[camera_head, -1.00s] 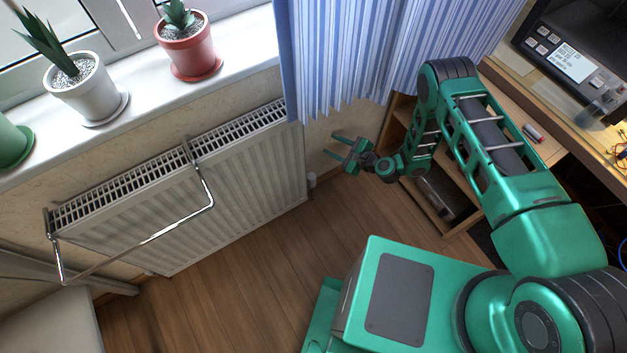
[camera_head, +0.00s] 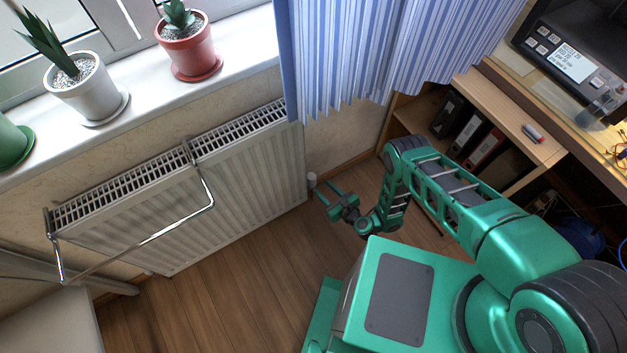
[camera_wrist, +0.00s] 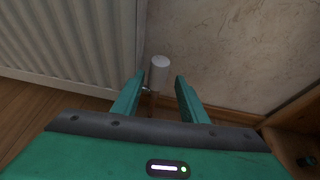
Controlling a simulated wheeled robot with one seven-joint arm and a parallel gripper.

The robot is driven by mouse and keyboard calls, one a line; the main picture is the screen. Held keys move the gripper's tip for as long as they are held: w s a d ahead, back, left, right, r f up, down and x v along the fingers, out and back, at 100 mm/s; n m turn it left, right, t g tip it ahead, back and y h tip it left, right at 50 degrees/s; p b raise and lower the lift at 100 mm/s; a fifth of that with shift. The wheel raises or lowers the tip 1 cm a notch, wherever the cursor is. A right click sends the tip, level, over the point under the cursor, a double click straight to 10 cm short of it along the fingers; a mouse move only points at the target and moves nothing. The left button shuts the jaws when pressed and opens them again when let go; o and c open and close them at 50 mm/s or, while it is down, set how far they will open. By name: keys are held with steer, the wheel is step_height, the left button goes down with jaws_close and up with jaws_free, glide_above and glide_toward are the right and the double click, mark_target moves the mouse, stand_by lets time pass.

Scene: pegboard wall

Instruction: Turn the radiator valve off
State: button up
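The radiator valve is a small white cylindrical knob (camera_head: 311,180) low at the right end of the white radiator (camera_head: 240,175). In the wrist view the valve knob (camera_wrist: 159,72) stands upright on a thin pipe, beyond the fingertips and between them in the picture. My gripper (camera_head: 323,194) is open and empty, just right of and in front of the valve in the head view. In the wrist view its two green fingers (camera_wrist: 160,78) are spread apart on either side of the knob. I cannot tell exactly how far the fingertips are from it.
A chrome towel rail (camera_head: 150,240) hangs on the radiator's left part. A wooden shelf unit with binders (camera_head: 485,148) stands right; its edge (camera_wrist: 292,125) shows in the wrist view. A striped curtain (camera_head: 380,50) hangs above. Wooden floor (camera_head: 235,290) in front is clear.

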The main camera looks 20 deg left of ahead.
mark_target(315, 180)
steer(key=x, duration=0.8)
steer(key=shift+f, duration=0.1)
steer(key=shift+c, duration=0.5)
steer(key=c, duration=0.7)
steer(key=shift+o, duration=0.2)
